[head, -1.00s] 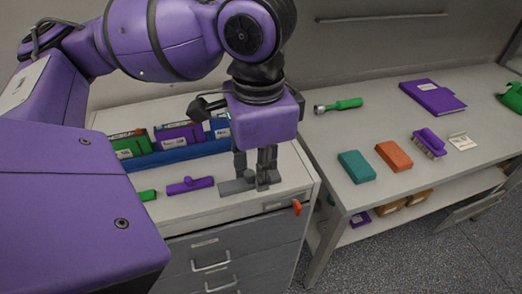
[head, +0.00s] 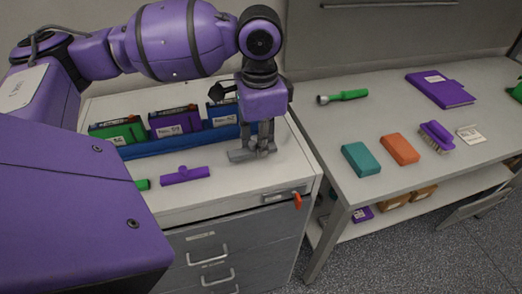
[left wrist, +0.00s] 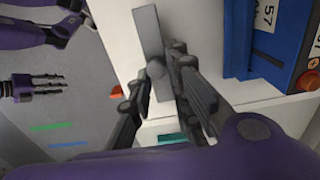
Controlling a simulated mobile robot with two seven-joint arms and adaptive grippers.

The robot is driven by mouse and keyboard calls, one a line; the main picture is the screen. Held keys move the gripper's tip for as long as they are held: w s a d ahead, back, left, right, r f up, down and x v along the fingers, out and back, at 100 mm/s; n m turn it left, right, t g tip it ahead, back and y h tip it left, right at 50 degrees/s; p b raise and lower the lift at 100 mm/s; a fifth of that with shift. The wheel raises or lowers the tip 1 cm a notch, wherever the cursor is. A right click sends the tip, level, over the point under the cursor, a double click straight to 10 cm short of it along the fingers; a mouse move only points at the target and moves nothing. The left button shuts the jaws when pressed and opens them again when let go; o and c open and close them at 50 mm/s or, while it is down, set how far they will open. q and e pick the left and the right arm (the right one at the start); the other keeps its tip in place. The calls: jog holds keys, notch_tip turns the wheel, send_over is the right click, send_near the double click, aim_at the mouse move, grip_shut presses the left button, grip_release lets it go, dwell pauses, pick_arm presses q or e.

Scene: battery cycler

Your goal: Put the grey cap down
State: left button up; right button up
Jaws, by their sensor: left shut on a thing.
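The grey cap (head: 240,155) is a flat bar with a round knob, over the top of the white drawer cabinet (head: 225,185). My left gripper (head: 262,147) points down and is shut on it. In the left wrist view the fingers close on either side of the knob of the grey cap (left wrist: 150,35). The fingers hide part of the cap, and I cannot tell whether its underside touches the cabinet top. A dark hand in the left wrist view, seemingly my right gripper (left wrist: 45,85), is off to the left, too small to read.
Behind the cap stands a blue tray (head: 170,147) with several labelled batteries. A purple cap (head: 185,175) and a partly hidden green cap (head: 143,184) lie on the cabinet to the left. The cabinet's front right top is clear. A table (head: 340,125) with several items stands at the right.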

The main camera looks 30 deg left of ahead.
aim_at(260, 161)
pick_arm(q)
notch_tip(260, 161, down, 4)
jog(key=shift+a+r, duration=0.1)
jog(key=shift+r, duration=0.25)
pick_arm(e)
jog(key=shift+s+d+f, duration=0.15)
jog(key=shift+s+f, duration=0.2)
jog(key=shift+s, duration=0.1)
pick_arm(q)
jog(key=o, duration=0.8)
jog(key=shift+f, duration=0.2)
jog(key=shift+o, duration=0.2)
pick_arm(e)
jog(key=shift+w+r, duration=0.15)
jog(key=shift+w, duration=0.05)
pick_arm(q)
jog(key=shift+w+r, duration=0.1)
